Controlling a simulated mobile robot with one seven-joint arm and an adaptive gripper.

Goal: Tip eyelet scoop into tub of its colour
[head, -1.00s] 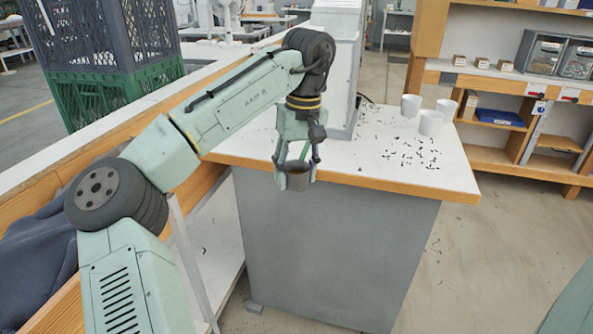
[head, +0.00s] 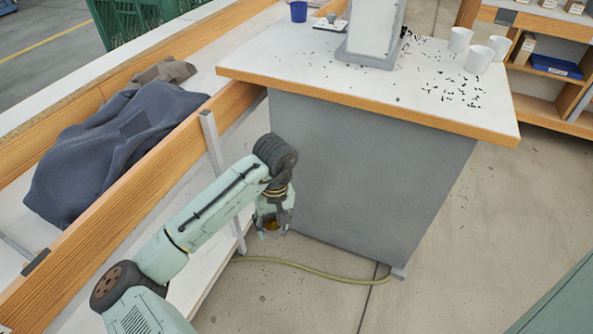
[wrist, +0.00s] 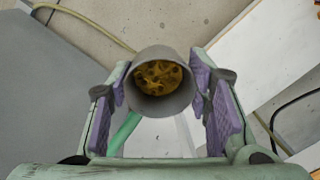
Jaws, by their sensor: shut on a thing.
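My gripper (head: 272,218) hangs low beside the grey front of the bench, below the tabletop. In the wrist view its purple-padded fingers (wrist: 160,88) are shut on a grey round scoop cup (wrist: 159,104). Gold-brown eyelets (wrist: 157,77) lie inside the cup, whose mouth faces the wrist camera. A bright green strip (wrist: 125,131) shows below the cup; I cannot tell whether it is the scoop's handle. A blue tub (head: 298,11) stands at the tabletop's far left. Three white tubs (head: 479,60) stand at the right; their contents are not visible.
A pale press column (head: 372,30) stands on the white tabletop (head: 300,62), with small dark bits scattered to its right. A yellowish hose (head: 310,270) crosses the floor below my gripper. Floor at right is clear.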

